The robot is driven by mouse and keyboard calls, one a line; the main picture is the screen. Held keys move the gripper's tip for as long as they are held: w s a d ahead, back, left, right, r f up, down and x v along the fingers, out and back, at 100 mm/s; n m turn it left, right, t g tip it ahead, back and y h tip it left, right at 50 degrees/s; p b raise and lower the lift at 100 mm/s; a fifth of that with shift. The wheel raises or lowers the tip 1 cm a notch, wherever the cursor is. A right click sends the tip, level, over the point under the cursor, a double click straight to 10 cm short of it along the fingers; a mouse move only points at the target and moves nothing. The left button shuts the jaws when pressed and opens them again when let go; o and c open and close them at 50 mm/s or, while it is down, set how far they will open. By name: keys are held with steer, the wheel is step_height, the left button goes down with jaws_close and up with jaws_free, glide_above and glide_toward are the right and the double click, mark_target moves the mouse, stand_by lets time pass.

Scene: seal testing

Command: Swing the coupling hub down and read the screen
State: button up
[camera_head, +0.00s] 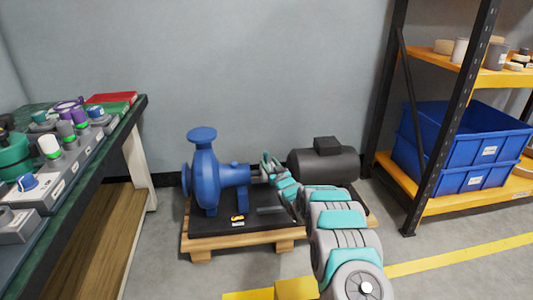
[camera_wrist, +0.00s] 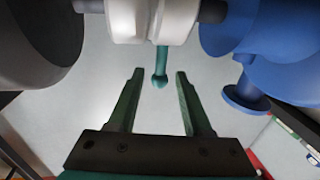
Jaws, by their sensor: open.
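The coupling hub (camera_wrist: 150,20), pale grey-white, sits on a shaft at the top of the wrist view. A green handle with a ball end (camera_wrist: 160,80) projects from it towards my gripper. My gripper (camera_wrist: 158,73) is open, its two dark green fingers on either side of the ball end, with gaps showing on both sides. In the head view my gripper (camera_head: 268,164) is at the shaft between the blue pump (camera_head: 206,180) and the dark motor (camera_head: 323,165), and it hides most of the hub. I cannot make out a readable screen.
Pump and motor stand on a black base on a wooden pallet (camera_head: 200,243). A small orange item (camera_head: 238,217) lies on the base. A bench (camera_head: 137,108) with devices is at left; a rack with blue bins (camera_head: 462,180) is at right.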

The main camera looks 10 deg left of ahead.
mark_target(266, 159)
steer(key=shift+x, duration=2.3)
steer(key=shift+w+a, duration=0.15)
steer(key=shift+w, duration=0.15)
steer(key=shift+x, duration=0.75)
steer(key=shift+w+a, duration=0.2)
steer(key=shift+w, duration=0.15)
jaws_close()
